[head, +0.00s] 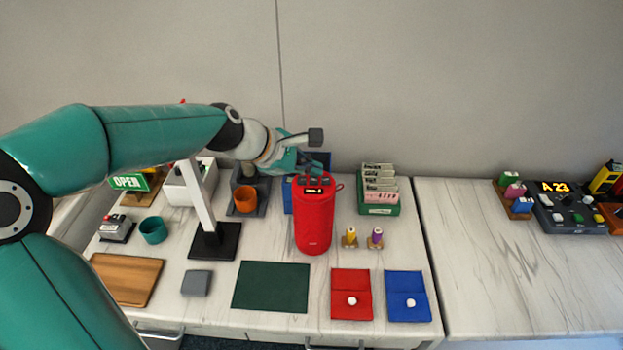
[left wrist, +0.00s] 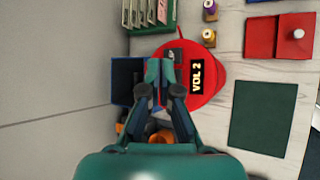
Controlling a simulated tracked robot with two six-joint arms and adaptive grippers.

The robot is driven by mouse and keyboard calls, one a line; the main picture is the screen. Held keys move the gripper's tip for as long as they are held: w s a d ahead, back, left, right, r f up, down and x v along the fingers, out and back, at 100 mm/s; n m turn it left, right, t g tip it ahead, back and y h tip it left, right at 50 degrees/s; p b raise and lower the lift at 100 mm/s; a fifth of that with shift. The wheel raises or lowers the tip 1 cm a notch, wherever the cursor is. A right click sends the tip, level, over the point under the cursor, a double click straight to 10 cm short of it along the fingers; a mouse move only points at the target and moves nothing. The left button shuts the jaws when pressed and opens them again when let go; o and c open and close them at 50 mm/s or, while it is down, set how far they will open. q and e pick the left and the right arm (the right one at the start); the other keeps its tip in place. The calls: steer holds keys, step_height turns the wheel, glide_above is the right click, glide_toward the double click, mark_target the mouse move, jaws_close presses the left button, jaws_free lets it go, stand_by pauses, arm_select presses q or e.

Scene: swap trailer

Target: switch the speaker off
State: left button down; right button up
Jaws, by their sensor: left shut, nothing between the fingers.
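The speaker (head: 314,222) is a red upright cylinder in the middle of the table in the head view. Its top also shows in the left wrist view (left wrist: 211,68), with a lit display reading "VOL 2" (left wrist: 197,75) and dark buttons beside it. My left gripper (head: 311,170) is shut and empty, with its fingertips over the back part of the speaker's top. In the left wrist view the fingertips (left wrist: 160,72) lie over the top near the dark buttons and partly hide them. Whether they touch the speaker I cannot tell. My right gripper is not in view.
A blue bin (left wrist: 127,78) stands behind the speaker. A green card box (head: 379,209) and two small spools (head: 350,238) are to its right. A dark green mat (head: 270,287), red pouch (head: 351,281) and blue pouch (head: 407,284) lie in front. A white lamp post (head: 199,200) stands left.

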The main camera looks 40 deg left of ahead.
mark_target(312, 181)
arm_select(q)
steer(key=shift+f, duration=0.15)
steer(key=shift+f, duration=0.25)
steer(key=shift+f+b, duration=0.35)
steer(key=shift+b, duration=0.15)
stand_by(0.6)
steer(key=shift+r, duration=0.1)
steer(key=shift+r+p, duration=0.75)
steer(key=shift+p, duration=0.1)
steer(key=shift+r, duration=0.1)
step_height(312, 181, up, 5)
steer(key=p, duration=0.5)
steer(key=shift+w, duration=0.1)
stand_by(0.6)
